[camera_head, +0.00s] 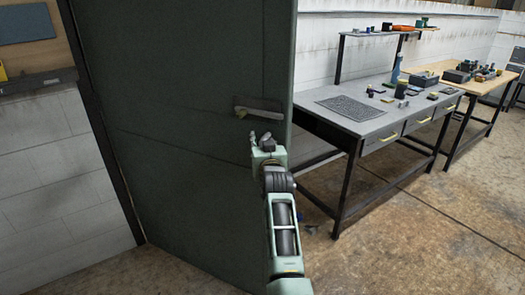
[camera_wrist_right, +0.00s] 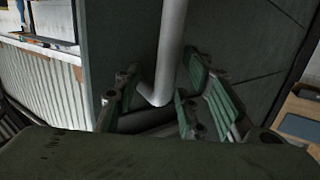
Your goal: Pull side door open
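The side door (camera_head: 190,130) is a dark grey-green panel standing ajar, its free edge on the right and its lower edge slanting toward me. Its pale lever handle (camera_head: 258,110) sits near the free edge. My right gripper (camera_head: 266,145) is just below the handle in the head view. In the right wrist view the handle (camera_wrist_right: 172,45) shows as a pale bar running down between the spread fingers of my right gripper (camera_wrist_right: 160,92). Gaps show on both sides of the bar, so the fingers look open around it. My left gripper is out of view.
A grey workbench (camera_head: 350,118) with drawers and small items stands right of the door. A wooden table (camera_head: 455,78) stands beyond it. A white block wall (camera_head: 60,180) is at the left. The concrete floor (camera_head: 430,235) at the lower right is clear.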

